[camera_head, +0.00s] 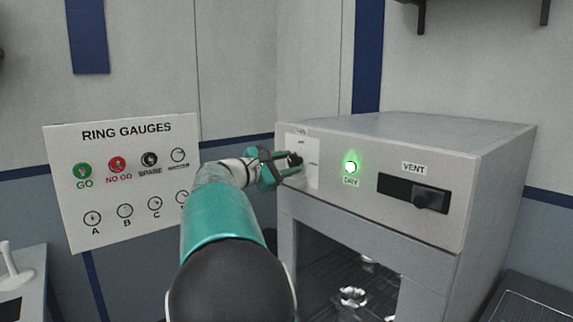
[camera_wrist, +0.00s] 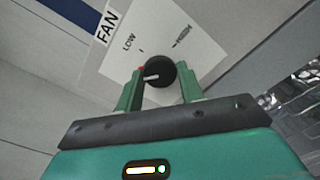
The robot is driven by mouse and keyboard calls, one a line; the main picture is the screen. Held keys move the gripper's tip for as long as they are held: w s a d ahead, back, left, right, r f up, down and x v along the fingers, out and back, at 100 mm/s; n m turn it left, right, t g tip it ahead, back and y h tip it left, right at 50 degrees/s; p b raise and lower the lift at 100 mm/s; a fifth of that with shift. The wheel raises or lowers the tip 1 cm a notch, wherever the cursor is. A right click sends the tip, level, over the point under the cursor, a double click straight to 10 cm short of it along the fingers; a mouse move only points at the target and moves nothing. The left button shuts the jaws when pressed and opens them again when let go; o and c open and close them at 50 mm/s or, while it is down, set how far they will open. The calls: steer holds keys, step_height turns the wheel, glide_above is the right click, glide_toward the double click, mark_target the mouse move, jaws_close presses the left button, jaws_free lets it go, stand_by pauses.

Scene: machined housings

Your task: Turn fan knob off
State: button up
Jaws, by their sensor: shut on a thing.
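The fan knob (camera_wrist: 158,72) is black and round with a pale pointer line, on a white plate (camera_wrist: 165,35) marked FAN, LOW and HIGH. In the wrist view the pointer lies toward the left, and a small red mark shows at the knob's upper left. In the head view the knob (camera_head: 295,159) is at the upper left of the grey machine's front. My gripper (camera_head: 280,166) reaches it from the left. In the wrist view its green fingers (camera_wrist: 160,88) stand on either side of the knob, shut on it.
The grey machine (camera_head: 400,135) has a lit green DRY lamp (camera_head: 350,167) and a black VENT slider (camera_head: 425,197) right of the knob. Its open chamber (camera_head: 345,275) below holds shiny metal parts. A RING GAUGES board (camera_head: 125,180) hangs on the left wall.

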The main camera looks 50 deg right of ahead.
steer(key=n, duration=0.4)
steer(key=shift+n, duration=1.9)
steer(key=o, duration=1)
steer(key=shift+a, duration=0.15)
steer(key=v, duration=1.3)
steer(key=shift+a, duration=0.3)
